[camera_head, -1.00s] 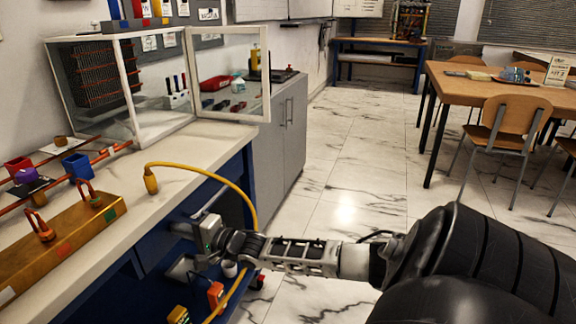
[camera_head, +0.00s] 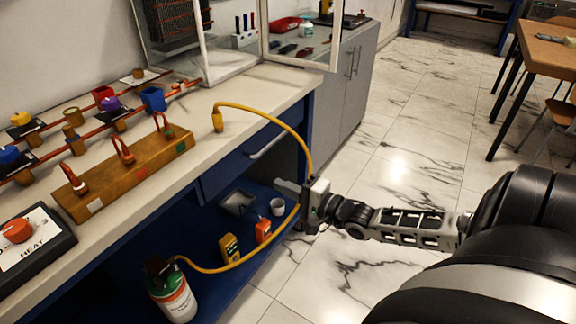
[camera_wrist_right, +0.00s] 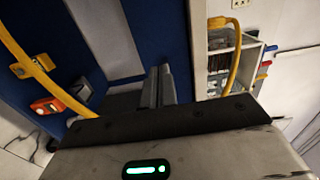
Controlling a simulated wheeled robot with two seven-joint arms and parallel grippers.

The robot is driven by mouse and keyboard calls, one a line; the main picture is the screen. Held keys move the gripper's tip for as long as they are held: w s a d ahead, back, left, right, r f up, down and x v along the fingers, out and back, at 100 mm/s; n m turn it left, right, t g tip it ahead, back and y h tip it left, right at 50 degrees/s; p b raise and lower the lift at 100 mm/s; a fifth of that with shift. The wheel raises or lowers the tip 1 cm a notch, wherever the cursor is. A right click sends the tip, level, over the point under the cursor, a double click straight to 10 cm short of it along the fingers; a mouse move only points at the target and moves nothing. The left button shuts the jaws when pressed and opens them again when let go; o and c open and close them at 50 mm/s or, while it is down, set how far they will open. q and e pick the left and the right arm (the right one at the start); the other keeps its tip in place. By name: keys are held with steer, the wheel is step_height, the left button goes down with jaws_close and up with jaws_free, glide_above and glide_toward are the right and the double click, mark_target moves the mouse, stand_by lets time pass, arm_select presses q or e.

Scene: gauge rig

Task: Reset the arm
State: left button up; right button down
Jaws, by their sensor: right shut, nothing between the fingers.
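My right arm comes in from the right in the head view. Its right gripper (camera_head: 287,189) is in front of the blue bench, below the worktop edge. The fingers also show in the right wrist view (camera_wrist_right: 157,86), pressed together with nothing between them. They point toward the bench's blue front. A yellow hose (camera_head: 275,122) arcs from the worktop down past the gripper to a green and white canister (camera_head: 172,290). It passes close to the gripper; I cannot tell whether they touch. My left gripper is not in view.
The worktop (camera_head: 245,90) holds a brown block (camera_head: 125,172) with red clips, pipes with coloured valves, and a glass case (camera_head: 205,60).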

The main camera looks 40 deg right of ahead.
steer(key=shift+s, duration=0.35)
arm_select(q)
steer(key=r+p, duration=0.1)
steer(key=p, duration=0.1)
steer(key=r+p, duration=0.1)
steer(key=p, duration=0.2)
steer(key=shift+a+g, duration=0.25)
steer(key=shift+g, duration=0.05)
arm_select(e)
steer(key=s+a+n+g, duration=0.2)
steer(key=s+a+n, duration=0.2)
steer(key=a, duration=0.4)
steer(key=s+a+f+n+g, duration=0.1)
steer(key=s+a+n+g, duration=0.1)
steer(key=s+a+n, duration=0.3)
steer(key=s+a+n+g+h, duration=0.1)
steer(key=s+a+n+g, duration=0.1)
steer(key=s+a+n, duration=0.3)
steer(key=a+n, duration=0.3)
steer(key=a, duration=0.3)
steer(key=shift+s+f+g, duration=0.15)
steer(key=shift+f+g, duration=0.15)
steer(key=shift+g, duration=0.1)
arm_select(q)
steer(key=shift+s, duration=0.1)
